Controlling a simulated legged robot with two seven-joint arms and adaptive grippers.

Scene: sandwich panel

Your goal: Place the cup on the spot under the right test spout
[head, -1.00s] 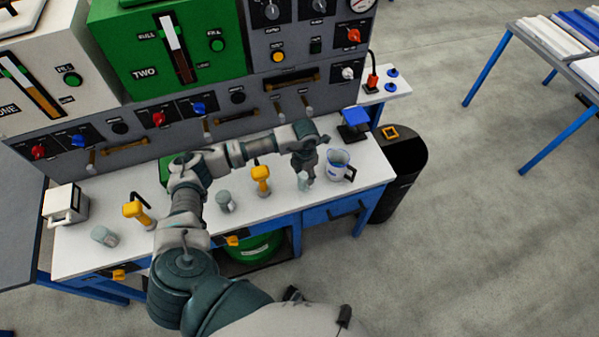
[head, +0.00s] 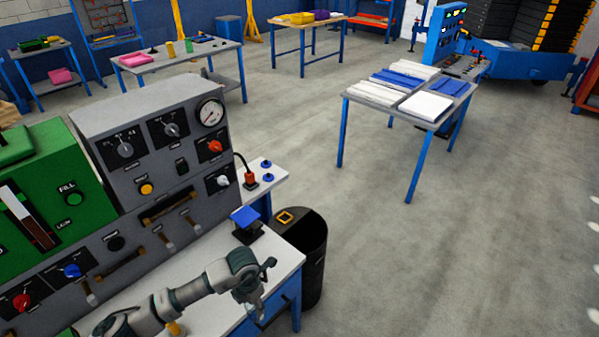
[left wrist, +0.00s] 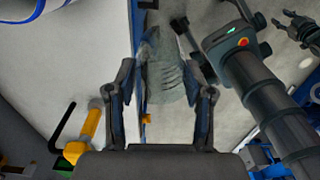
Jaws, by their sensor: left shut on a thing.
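My left gripper (head: 255,300) is over the right front edge of the white bench in the head view. In the left wrist view my left gripper (left wrist: 164,108) is shut on a greyish see-through cup (left wrist: 166,72), held between its two fingers. The cup hangs beside the bench edge with floor behind it. It is hard to make out in the head view. Small levers or spouts (head: 165,240) stick out along the grey panel's lower front; I cannot tell which is the right test spout. The spot under it is not clearly visible. A dark claw-like part of mine (left wrist: 300,28) shows at the upper right.
The white bench top (left wrist: 70,65) lies left of the gripper in the wrist view. A black bin (head: 313,250) stands beside the bench.

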